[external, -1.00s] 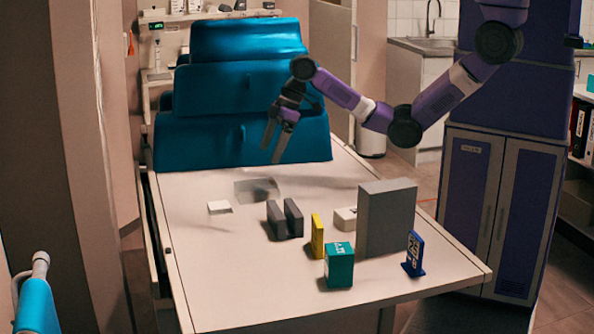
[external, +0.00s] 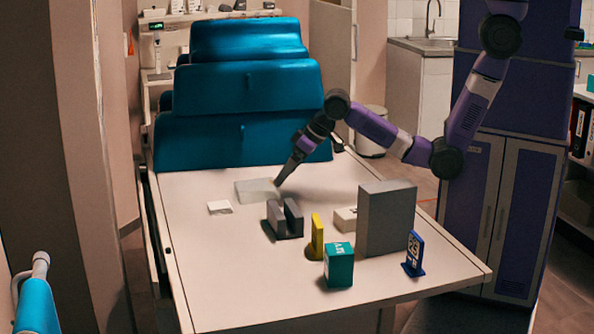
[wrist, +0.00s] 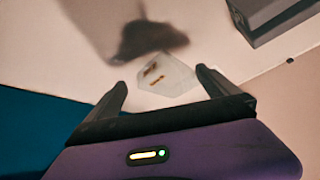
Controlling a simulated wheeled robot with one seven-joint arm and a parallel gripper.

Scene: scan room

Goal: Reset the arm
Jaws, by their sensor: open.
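My gripper (external: 281,180) is at the end of my purple arm, pointing down and to the left over the table (external: 205,270). In the external view its fingers are seen edge-on, close to the right edge of a flat pale grey sheet (external: 256,191). In the wrist view my gripper (wrist: 162,80) has its two fingers well apart, with nothing held between them. A pale many-sided flat piece (wrist: 166,76) with small brown marks shows beyond the fingertips. I cannot tell the exact height of the fingertips above the table.
A dark grey two-walled holder (external: 285,219), yellow piece (external: 317,236), teal box (external: 339,265), tall grey box (external: 387,218), blue stand (external: 413,254), and white box (external: 345,219) stand nearer the camera. Teal cushions (external: 240,140) rise behind.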

